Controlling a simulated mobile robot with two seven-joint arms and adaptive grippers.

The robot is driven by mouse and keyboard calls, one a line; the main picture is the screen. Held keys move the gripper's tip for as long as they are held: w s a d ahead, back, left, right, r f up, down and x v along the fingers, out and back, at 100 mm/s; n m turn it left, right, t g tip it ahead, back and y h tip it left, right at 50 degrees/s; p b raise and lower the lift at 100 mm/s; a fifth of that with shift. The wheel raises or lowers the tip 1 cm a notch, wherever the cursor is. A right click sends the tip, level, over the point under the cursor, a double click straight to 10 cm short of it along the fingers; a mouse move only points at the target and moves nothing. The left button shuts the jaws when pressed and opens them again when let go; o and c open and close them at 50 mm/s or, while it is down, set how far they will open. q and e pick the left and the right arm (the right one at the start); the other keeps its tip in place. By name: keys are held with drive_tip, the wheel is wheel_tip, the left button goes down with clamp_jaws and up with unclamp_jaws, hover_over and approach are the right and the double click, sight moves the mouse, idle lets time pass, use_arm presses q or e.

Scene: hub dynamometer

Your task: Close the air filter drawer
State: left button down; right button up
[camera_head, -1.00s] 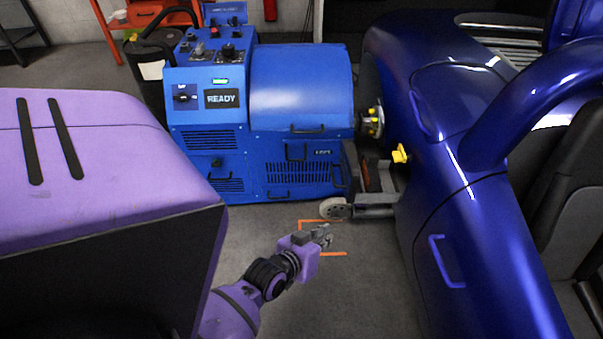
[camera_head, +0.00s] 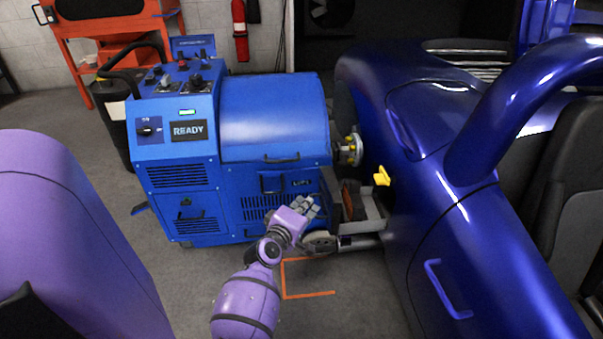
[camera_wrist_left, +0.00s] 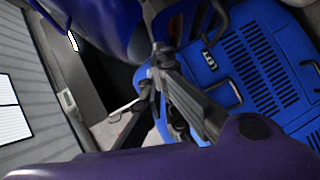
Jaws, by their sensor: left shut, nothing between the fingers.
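The blue dynamometer cabinet (camera_head: 275,118) stands ahead. A slotted panel (camera_head: 252,208) low on its right front looks like the air filter drawer, though no label shows that. It also shows in the left wrist view (camera_wrist_left: 262,65), with a dark handle (camera_wrist_left: 226,96) nearby. I cannot tell how far it stands out. My left gripper (camera_head: 310,206) is shut and empty, in front of the panel's right part and hiding some of it. Its fingers also show in the left wrist view (camera_wrist_left: 185,95). I cannot tell whether they touch the cabinet. My right gripper is out of view.
A blue car (camera_head: 450,180) stands close on the right, its hub (camera_head: 352,149) facing the cabinet. A grey lift or dolly with a wheel (camera_head: 318,242) sits beside my gripper. Orange marks (camera_head: 308,296) lie on the floor. An orange bench (camera_head: 100,25) stands behind.

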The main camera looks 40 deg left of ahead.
use_arm(q)
drive_tip(key=w+d+f+b, duration=0.1)
drive_tip(key=w+f, duration=0.1)
drive_tip(key=w, duration=0.4)
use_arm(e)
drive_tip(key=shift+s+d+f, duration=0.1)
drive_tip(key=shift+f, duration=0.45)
use_arm(q)
drive_tip(key=shift+w, duration=0.1)
